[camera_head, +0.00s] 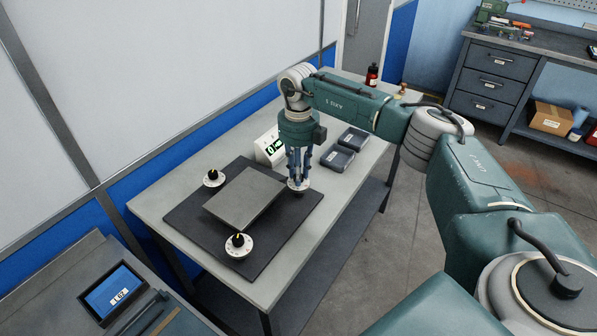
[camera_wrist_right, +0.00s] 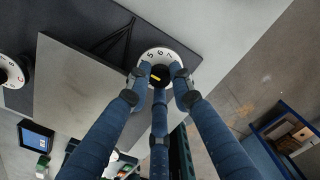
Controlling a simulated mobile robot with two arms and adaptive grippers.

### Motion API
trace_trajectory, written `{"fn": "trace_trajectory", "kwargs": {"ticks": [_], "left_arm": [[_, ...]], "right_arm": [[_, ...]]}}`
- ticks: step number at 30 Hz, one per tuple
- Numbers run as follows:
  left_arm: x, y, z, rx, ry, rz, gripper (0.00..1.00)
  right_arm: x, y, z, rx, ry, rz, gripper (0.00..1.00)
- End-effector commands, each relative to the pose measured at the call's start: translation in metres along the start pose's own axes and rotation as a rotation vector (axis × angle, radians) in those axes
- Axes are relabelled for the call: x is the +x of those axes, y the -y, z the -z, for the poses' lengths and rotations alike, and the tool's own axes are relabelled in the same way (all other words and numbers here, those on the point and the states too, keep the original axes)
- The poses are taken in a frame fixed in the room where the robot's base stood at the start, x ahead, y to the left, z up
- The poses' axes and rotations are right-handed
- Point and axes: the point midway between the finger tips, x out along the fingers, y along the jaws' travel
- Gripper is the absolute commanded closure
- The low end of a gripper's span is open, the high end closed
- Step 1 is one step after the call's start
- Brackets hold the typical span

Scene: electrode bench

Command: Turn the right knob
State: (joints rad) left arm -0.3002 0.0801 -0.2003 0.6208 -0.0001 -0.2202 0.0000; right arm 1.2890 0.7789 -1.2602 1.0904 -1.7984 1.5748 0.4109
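A round white dial with a black knob (camera_head: 299,188) stands at the right corner of the dark mat, partly hidden by my right gripper (camera_head: 299,174). The right wrist view shows this knob (camera_wrist_right: 160,76) with a yellow pointer line and the figures 5, 6 and 7 on its dial. The three blue fingers of my right gripper (camera_wrist_right: 161,76) point down around the knob, close to its sides. I cannot tell whether they touch it. My left gripper is not in view.
Two similar knobs stand left (camera_head: 213,178) and front (camera_head: 238,246) around a grey square plate (camera_head: 243,198). A display (camera_head: 269,147) reading 0 and two dark trays (camera_head: 338,157) (camera_head: 354,138) sit behind. A red bottle (camera_head: 372,75) stands at the table's far end.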

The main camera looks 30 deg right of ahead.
Motion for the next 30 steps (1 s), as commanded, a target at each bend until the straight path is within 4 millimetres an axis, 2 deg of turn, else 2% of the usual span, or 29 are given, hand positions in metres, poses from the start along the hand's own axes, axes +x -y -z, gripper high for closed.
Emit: {"fn": "trace_trajectory", "kwargs": {"ticks": [11, 30], "left_arm": [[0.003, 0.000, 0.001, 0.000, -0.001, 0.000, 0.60], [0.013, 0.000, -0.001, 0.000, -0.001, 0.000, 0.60]], "right_arm": [[0.000, 0.000, 0.000, -0.058, 0.000, 0.000, 1.00], [0.000, 0.000, -0.001, -0.449, 0.002, -0.001, 1.00]]}}
